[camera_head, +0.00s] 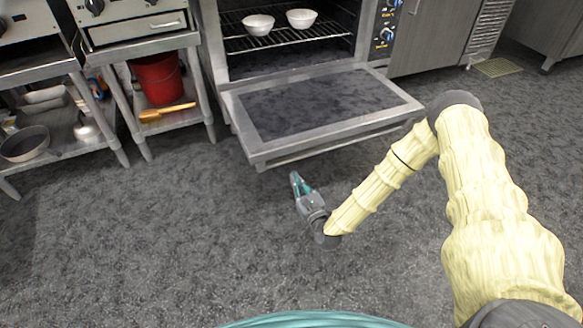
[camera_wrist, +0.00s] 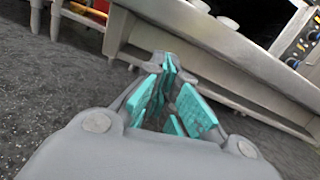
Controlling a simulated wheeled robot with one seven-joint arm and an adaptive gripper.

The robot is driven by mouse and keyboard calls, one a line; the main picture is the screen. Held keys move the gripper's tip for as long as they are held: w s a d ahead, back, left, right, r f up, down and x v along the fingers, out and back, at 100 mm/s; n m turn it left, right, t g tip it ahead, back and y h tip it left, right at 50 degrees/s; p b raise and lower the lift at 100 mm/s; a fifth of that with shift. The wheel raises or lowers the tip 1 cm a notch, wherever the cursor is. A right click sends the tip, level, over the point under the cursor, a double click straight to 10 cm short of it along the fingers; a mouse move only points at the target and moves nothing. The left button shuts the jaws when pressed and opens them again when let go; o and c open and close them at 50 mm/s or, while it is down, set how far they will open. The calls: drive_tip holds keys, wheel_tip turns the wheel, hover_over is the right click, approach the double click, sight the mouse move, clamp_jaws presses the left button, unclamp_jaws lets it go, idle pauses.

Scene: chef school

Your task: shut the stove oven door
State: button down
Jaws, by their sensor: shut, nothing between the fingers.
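The oven door (camera_head: 325,105) hangs folded down, roughly level, in front of the open oven (camera_head: 290,40). Two white bowls, a left one (camera_head: 258,24) and a right one (camera_head: 301,18), sit on the wire rack inside. My gripper (camera_head: 296,180) is shut and empty, low over the floor in front of the door's front edge and apart from it. In the wrist view my gripper (camera_wrist: 168,75) shows its teal finger pads, with the metal edge of the door (camera_wrist: 215,65) just beyond and above them.
A steel stand at the left holds a red bucket (camera_head: 157,78) and a yellow-handled tool (camera_head: 167,112) on its lower shelf. A pan (camera_head: 25,144) sits on another low shelf. A control panel (camera_head: 386,30) is right of the oven. The grey floor (camera_head: 150,240) in front is clear.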

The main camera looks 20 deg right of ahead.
drive_tip(key=w+d+r+m+t+h+b, duration=0.1)
drive_tip(key=w+b, duration=0.4)
drive_tip(key=w, duration=0.5)
drive_tip(key=shift+w+d+r+m+b, duration=0.2)
drive_tip(key=shift+w+d+m+b, duration=0.2)
drive_tip(key=shift+d+m, duration=0.1)
drive_tip(key=shift+a+r, duration=0.1)
drive_tip(key=shift+r, duration=0.05)
